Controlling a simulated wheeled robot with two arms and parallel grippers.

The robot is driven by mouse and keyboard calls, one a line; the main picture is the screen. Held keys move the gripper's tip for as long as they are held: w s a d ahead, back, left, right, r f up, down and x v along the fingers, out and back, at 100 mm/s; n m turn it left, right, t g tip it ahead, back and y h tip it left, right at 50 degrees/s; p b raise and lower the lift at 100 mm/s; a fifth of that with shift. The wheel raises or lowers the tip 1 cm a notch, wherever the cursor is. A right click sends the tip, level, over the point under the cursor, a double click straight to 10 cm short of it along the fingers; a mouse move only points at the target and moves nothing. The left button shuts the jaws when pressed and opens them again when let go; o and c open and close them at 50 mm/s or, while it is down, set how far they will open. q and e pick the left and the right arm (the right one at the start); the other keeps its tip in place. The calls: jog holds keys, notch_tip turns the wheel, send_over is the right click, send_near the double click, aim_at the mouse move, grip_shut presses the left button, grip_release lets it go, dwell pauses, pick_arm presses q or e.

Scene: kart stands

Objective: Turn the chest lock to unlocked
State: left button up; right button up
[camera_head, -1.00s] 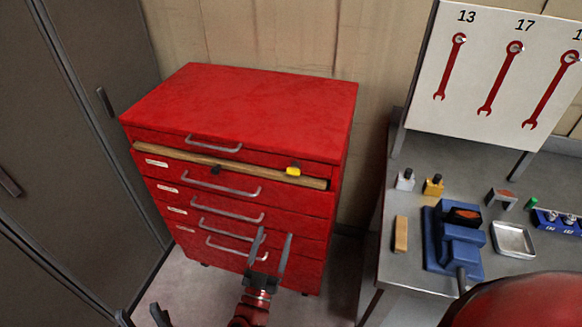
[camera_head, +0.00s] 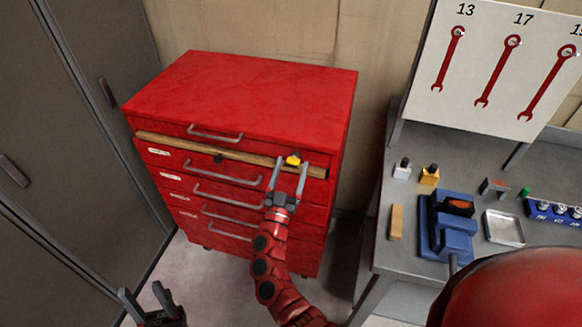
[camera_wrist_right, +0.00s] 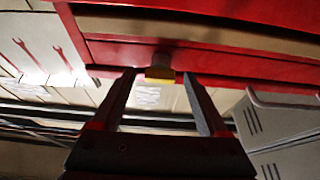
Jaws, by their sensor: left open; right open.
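The red tool chest (camera_head: 250,95) stands against the wall with its drawers closed. The yellow lock knob (camera_head: 293,160) sits near the right end of the wooden strip (camera_head: 235,152) across the chest's front. My right gripper (camera_head: 290,165) is open, its two fingers pointing at the knob, one on each side. In the right wrist view the yellow knob (camera_wrist_right: 160,73) lies between the tips of the open right gripper (camera_wrist_right: 158,78); contact cannot be told. My left gripper (camera_head: 147,298) is open and empty at the bottom left, low and away from the chest.
A grey workbench (camera_head: 410,245) on the right holds a blue vise (camera_head: 447,228), a metal tray (camera_head: 503,228) and small parts. A board with red wrenches (camera_head: 495,70) stands behind it. Grey lockers (camera_head: 50,110) stand at the left. Floor shows between chest and bench.

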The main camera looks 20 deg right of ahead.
grip_shut()
dwell(0.4)
